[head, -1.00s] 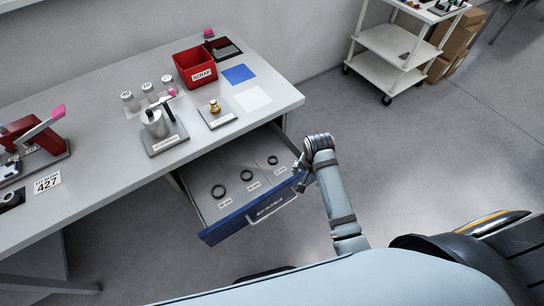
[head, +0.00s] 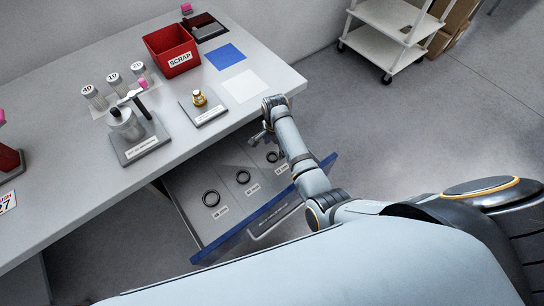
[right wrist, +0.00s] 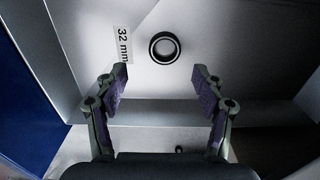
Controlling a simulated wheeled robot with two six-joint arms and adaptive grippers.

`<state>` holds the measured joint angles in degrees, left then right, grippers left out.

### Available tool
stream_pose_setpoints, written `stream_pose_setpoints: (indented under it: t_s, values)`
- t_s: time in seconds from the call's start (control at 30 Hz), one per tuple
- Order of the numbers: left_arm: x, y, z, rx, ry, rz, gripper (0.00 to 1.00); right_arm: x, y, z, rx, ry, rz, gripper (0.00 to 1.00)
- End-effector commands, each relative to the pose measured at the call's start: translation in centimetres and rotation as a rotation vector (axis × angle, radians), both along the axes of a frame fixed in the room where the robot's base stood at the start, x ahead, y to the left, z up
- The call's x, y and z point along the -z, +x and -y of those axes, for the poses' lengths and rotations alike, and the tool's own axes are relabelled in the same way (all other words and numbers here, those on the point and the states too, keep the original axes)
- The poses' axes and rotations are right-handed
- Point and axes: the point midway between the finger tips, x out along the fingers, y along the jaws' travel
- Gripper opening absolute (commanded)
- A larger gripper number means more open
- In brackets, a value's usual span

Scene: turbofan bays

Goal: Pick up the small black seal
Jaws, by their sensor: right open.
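The small black seal (head: 272,156) is a ring lying flat at the right end of the open drawer (head: 191,190), partly overlapped by my right arm in the head view. In the right wrist view a black ring (right wrist: 164,47), which looks like this seal, lies beside a "32 mm" label (right wrist: 123,45). My right gripper (head: 262,137) is over the drawer's back right part, close to the seal. In the right wrist view its two fingers (right wrist: 162,78) are spread and empty, with the ring just beyond their tips. My left gripper is not in view.
A middle-sized seal (head: 243,177) and a large seal (head: 211,198) lie to the left in the drawer. The table edge (head: 235,128) runs close behind my right gripper. A brass part on a plate (head: 205,111), a red scrap bin (head: 172,50) and weights stand on the table.

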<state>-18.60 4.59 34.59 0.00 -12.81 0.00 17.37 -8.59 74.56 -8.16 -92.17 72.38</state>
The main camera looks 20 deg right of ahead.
Motion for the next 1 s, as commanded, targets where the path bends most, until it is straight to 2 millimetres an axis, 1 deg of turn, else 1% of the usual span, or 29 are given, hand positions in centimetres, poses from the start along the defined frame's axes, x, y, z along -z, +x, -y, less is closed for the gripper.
stream_pose_setpoints:
  t_s: [0.07,0.2,0.27,0.3,0.4,0.5,0.6,0.77,0.87,1.0]
  values:
    - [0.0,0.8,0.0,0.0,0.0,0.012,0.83,0.5,0.0,0.0,0.0,0.0,0.0,0.7]
    - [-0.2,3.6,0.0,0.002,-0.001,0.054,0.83,0.9,0.1,-0.1,-0.001,0.0,0.0,0.7]
    - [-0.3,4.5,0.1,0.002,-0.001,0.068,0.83,1.7,0.2,-0.2,-0.001,0.0,-0.001,0.7]
    - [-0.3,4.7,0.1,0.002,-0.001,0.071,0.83,2.4,0.2,-0.4,-0.002,0.0,-0.002,0.7]
    - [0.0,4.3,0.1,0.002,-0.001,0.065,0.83,4.2,0.4,-0.7,-0.002,-0.001,-0.003,0.7]
    - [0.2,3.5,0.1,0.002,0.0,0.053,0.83,5.4,0.5,-0.6,-0.001,-0.001,0.0,0.7]
    - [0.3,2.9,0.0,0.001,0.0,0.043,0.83,5.8,0.5,-0.6,0.0,-0.001,0.001,0.7]
    - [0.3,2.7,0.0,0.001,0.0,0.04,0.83,5.8,0.5,-0.6,0.0,-0.001,0.001,0.7]
    - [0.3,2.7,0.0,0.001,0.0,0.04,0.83,5.8,0.5,-0.6,0.0,-0.001,0.001,0.57]
    - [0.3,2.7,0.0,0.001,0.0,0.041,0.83,5.8,0.5,-0.6,-0.001,-0.001,0.001,0.38]
